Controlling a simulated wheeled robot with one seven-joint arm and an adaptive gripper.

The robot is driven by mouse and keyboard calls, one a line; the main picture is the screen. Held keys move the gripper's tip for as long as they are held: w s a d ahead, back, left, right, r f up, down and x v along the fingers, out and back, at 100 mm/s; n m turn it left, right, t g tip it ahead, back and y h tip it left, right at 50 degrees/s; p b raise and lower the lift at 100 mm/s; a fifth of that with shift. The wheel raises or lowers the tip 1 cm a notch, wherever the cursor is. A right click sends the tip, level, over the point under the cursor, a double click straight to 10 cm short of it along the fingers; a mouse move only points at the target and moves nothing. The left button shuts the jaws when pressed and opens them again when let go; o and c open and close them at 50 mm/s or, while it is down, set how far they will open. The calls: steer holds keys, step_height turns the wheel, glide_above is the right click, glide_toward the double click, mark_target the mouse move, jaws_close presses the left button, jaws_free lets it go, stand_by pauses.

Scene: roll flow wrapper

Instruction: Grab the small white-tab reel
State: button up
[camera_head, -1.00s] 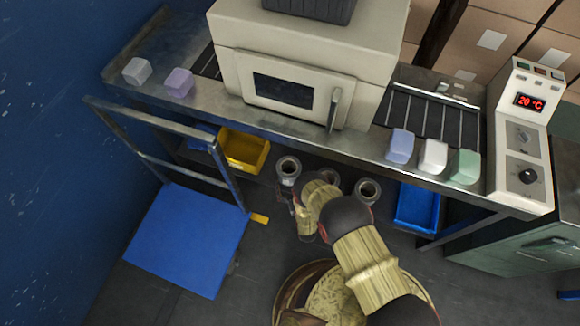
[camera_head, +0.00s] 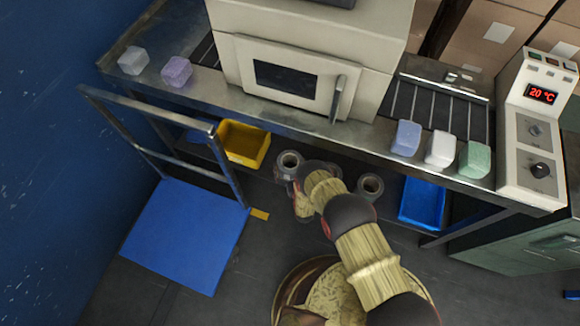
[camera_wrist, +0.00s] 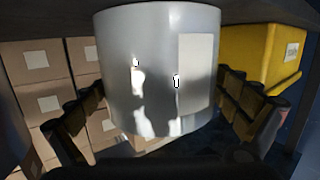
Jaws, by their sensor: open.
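A grey, shiny reel (camera_wrist: 150,75) with a pale white tab (camera_wrist: 196,72) on its side fills the middle of the wrist view. My gripper (camera_wrist: 160,105) is open, with one finger on each side of this reel and its fingertips close to the reel's sides. I cannot tell whether they touch it. In the head view, one grey reel (camera_head: 289,163) stands under the bench just left of my wrist, and another (camera_head: 369,187) stands to the right of my arm. My arm hides the space between them. I cannot tell which of these the wrist view shows.
A yellow bin (camera_head: 242,144) is left of the reels; it also shows at the right of the wrist view (camera_wrist: 288,60). A blue bin (camera_head: 422,204) is to the right. The bench edge (camera_head: 330,133) overhangs the reels. A blue platform cart (camera_head: 185,235) stands at left.

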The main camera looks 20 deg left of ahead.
steer(key=shift+c, duration=0.8)
steer(key=c, duration=1.4)
steer(key=shift+w+r, duration=0.1)
